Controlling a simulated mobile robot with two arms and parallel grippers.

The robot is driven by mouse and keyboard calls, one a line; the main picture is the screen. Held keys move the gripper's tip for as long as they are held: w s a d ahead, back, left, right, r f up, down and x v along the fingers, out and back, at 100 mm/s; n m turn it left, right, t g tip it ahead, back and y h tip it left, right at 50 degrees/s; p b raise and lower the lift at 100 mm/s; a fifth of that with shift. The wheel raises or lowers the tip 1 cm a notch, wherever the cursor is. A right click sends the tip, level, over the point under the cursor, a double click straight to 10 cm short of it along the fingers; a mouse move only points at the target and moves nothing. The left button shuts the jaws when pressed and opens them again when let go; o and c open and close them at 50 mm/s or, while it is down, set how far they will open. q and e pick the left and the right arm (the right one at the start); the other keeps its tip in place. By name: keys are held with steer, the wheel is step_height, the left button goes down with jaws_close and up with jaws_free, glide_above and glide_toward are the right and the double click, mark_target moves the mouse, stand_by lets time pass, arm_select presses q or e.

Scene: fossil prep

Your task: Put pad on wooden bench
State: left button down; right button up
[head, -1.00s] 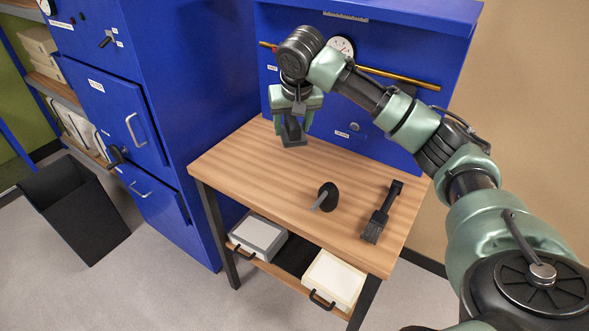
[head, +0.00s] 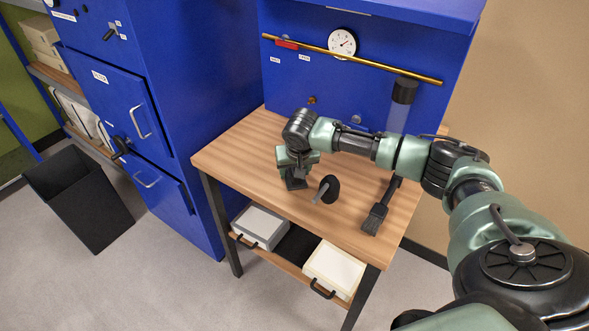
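The wooden bench (head: 238,160) stands in front of a blue cabinet, its top partly clear. My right gripper (head: 296,172) reaches in from the right and points down over the left-middle of the bench. A small dark grey block, apparently the pad (head: 296,184), shows between and below its green fingers. The gripper looks shut on it. The pad's underside is at or just above the bench top; I cannot tell if it touches. The wrist hides part of it. My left gripper is not in view.
A black round tool with a grey handle (head: 328,189) lies just right of the pad. A dark brush (head: 376,215) lies further right. A black-capped cylinder (head: 404,92) stands behind my arm. The bench's left end and front are clear.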

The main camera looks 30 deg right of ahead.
steer(key=shift+f, duration=0.15)
steer(key=o, duration=1.2)
steer(key=b+v, duration=0.1)
steer(key=v, duration=1.1)
steer(key=shift+a, duration=0.15)
